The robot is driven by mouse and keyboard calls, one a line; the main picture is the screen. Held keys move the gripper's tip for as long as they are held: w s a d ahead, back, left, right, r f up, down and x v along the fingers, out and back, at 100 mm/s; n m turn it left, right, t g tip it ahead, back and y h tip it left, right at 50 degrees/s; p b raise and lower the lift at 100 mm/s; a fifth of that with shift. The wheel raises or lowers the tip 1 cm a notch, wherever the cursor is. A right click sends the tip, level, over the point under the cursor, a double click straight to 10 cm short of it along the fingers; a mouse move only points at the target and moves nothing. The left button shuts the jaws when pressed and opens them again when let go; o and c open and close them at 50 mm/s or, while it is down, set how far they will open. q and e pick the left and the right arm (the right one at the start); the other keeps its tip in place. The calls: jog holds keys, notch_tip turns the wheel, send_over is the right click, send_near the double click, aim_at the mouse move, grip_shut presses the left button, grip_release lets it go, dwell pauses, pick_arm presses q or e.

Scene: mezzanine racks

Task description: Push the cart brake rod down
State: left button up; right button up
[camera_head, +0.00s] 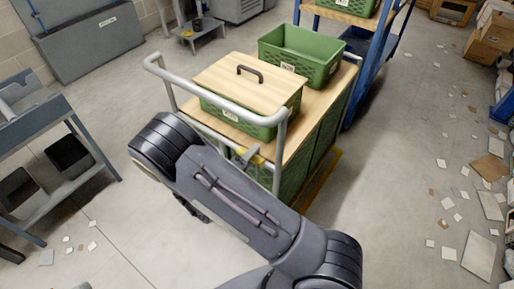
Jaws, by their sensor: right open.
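The cart (310,115) stands in the middle, with a grey tube push handle (215,92) on its near side. A small grey lever with a yellow part, which looks like the brake rod (258,160), shows low between the handle posts. My dark right arm crosses in front of the cart's near left corner and covers the area below the rod. My right gripper (192,207) is mostly hidden under that arm; its fingertips do not show clearly, and I cannot tell whether it touches anything. My left gripper is out of view.
A lidded green crate (245,122) and an open green crate (300,55) stand on the cart. A blue trolley (375,70) is behind it. A grey rack (50,150) stands at left. Scraps (480,255) litter the floor at right; the floor left of my arm is mostly clear.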

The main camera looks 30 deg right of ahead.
jog(key=shift+x, duration=1.55)
jog(key=shift+c, duration=0.5)
grip_shut()
